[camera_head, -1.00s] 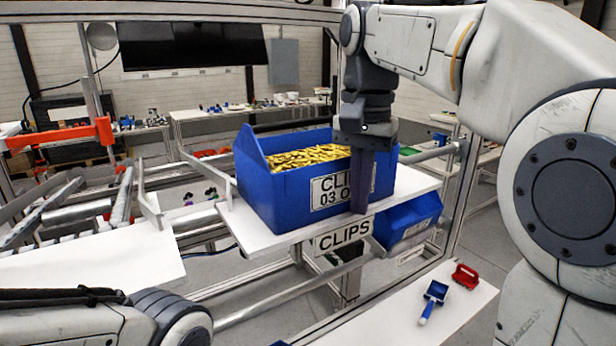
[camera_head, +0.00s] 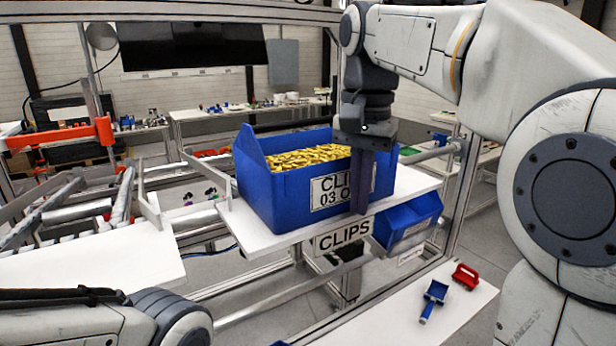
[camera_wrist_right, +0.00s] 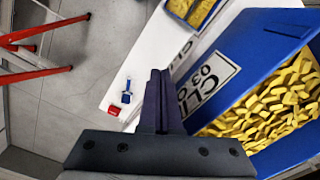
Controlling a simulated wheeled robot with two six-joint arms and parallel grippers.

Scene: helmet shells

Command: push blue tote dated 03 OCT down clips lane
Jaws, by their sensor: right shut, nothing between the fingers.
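The blue tote (camera_head: 268,198) full of yellow clips stands upright on a white lane shelf (camera_head: 262,237) in the head view. Its front label (camera_head: 326,188) reads "CLI" and "03 O", the rest hidden behind my right gripper. A "CLIPS" sign (camera_head: 343,235) hangs on the shelf's front edge. My right gripper (camera_head: 361,205) is shut and empty, pointing down at the tote's front face; whether it touches cannot be told. In the right wrist view the gripper (camera_wrist_right: 160,75) is beside the tote (camera_wrist_right: 245,48). My left gripper is out of view.
Another blue tote (camera_head: 408,222) sits lower, right of the sign. A blue-handled tool (camera_head: 433,298) and a red piece (camera_head: 465,277) lie on a white ledge (camera_head: 400,325) at front right. Rails and an orange-red part (camera_head: 75,133) are at left. A red ladder-like frame (camera_wrist_right: 25,45) shows in the wrist view.

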